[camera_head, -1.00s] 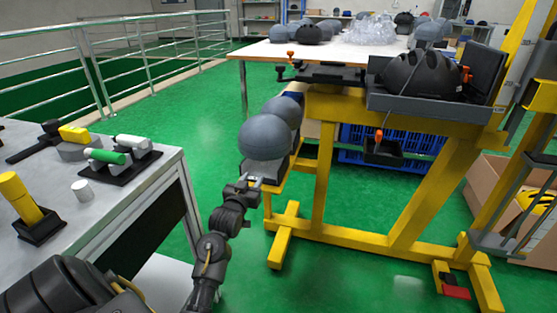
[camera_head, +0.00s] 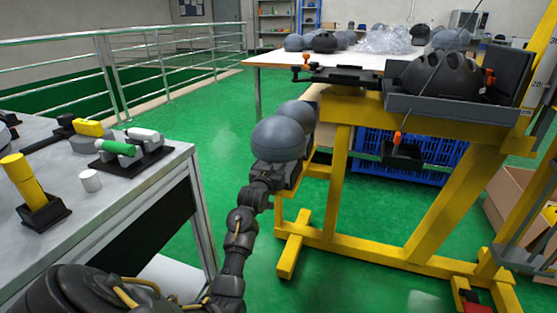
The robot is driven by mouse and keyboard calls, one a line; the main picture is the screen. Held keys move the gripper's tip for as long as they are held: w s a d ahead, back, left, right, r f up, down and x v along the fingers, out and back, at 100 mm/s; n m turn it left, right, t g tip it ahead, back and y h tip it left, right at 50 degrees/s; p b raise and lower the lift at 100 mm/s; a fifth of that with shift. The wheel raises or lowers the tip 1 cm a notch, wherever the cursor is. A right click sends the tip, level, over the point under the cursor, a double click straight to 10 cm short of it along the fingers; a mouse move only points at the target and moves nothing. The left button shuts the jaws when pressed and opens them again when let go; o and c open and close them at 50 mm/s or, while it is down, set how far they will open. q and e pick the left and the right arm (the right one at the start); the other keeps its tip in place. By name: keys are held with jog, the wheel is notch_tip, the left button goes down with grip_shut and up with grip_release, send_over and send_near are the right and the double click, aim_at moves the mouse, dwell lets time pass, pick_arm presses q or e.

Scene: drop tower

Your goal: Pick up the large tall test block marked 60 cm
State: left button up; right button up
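Two blue-grey domed blocks stand one behind the other on dark bases at the end of the yellow frame. The near block (camera_head: 278,139) looks larger; the far block (camera_head: 297,113) is partly hidden behind it. No 60 cm marking is readable on either, so I cannot tell which carries it. My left arm reaches up from the bottom left. Its gripper (camera_head: 264,184) is just below the near block, at its dark base. The fingers are mostly hidden, and I cannot tell whether they touch it or are open. My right gripper is not in view.
The yellow frame (camera_head: 350,243) carries a grey tray (camera_head: 450,109) with a black helmet (camera_head: 436,76). A grey table (camera_head: 120,206) with tools stands at left. A white table (camera_head: 278,60) holds more domes behind.

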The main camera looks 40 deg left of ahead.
pick_arm(q)
jog(key=shift+w+a+r, duration=0.1)
jog(key=shift+w+a, duration=0.05)
jog(key=shift+w, duration=0.15)
jog(key=shift+c, duration=0.4)
grip_shut()
dwell(0.8)
jog(key=shift+r, duration=0.2)
